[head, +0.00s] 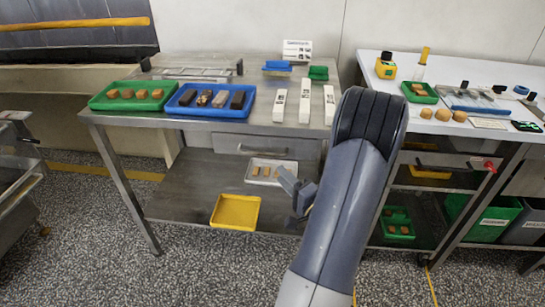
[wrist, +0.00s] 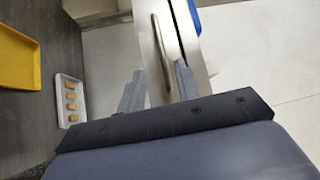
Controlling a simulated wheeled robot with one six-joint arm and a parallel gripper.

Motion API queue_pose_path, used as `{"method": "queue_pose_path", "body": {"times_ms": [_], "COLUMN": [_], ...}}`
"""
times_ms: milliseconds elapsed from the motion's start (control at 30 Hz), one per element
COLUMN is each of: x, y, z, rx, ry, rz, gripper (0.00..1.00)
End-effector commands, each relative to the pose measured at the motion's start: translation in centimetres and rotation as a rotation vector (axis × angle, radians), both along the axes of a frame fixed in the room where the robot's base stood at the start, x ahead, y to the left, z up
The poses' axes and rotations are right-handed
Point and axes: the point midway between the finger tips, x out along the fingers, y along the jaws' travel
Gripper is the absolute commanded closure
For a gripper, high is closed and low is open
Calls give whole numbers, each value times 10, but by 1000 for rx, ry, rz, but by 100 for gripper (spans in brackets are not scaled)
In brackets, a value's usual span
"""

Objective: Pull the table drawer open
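The table drawer (head: 255,145) is a grey metal front under the right part of the steel table (head: 150,117), with a bar handle (head: 249,150) across it. It looks closed. My gripper (head: 296,189) is in front of the table, below and right of the handle in the head view. In the wrist view the drawer front (wrist: 183,62) appears turned on its side. The handle (wrist: 161,50) runs down toward the space between the two spread fingers (wrist: 158,86). The gripper is open and holds nothing. I cannot tell how far the handle is from the fingertips.
On the tabletop are a green tray (head: 95,104), a blue tray (head: 171,108) and white labelled blocks (head: 305,100). The lower shelf holds a yellow tray (head: 235,225) and a white tray (head: 250,180). A white-topped table (head: 385,95) stands at right.

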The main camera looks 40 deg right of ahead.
Motion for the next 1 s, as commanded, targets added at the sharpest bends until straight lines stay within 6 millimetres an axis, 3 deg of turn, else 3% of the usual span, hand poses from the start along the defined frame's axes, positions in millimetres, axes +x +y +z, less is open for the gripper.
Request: {"method": "queue_pose_path", "body": {"times_ms": [600, 1000], "x": [93, 102], "y": [-4, -5], "z": [13, 14], "rx": [1, 2], "ry": [1, 2], "rz": [8, 6], "gripper": [67, 67]}}
